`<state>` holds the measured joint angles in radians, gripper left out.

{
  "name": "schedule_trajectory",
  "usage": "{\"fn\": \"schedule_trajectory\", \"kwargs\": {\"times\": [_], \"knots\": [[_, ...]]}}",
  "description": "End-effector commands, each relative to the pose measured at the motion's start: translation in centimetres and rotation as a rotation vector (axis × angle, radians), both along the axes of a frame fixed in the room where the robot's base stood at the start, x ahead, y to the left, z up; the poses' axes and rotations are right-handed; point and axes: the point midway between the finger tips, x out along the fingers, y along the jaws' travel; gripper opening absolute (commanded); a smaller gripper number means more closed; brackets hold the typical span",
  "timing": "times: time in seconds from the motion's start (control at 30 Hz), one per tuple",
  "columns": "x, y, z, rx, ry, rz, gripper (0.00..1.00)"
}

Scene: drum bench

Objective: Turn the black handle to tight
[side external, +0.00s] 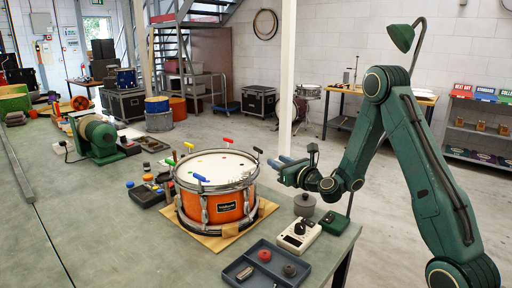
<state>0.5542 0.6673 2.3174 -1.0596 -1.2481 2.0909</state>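An orange drum (228,207) with a white head stands on the bench. Small coloured handles stand around its rim. The black handle (258,150) is at the right back of the rim, raised on a thin stem. My gripper (281,168) is just right of the drum, pointing left, a little lower in the picture than the black handle. Its two fingers look apart with nothing between them. It appears clear of the handle.
The drum sits on a tan board (210,243). A green machine (96,138) stands farther left. The bench's left front is clear.

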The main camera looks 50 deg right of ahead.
Motion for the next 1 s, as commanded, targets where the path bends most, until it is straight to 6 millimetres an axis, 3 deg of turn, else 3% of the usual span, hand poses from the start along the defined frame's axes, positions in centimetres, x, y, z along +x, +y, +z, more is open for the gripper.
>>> {"fn": "schedule_trajectory", "kwargs": {"times": [0.17,0.37,0.7,1.0], "knots": [[0.3,0.4,0.3,-0.104,0.031,0.023,0.33],[0.9,1.4,0.8,-0.389,0.115,0.080,0.33],[1.9,2.9,1.5,-1.053,0.298,0.199,0.33],[2.3,3.0,2.0,-1.634,0.452,0.293,0.33]]}}
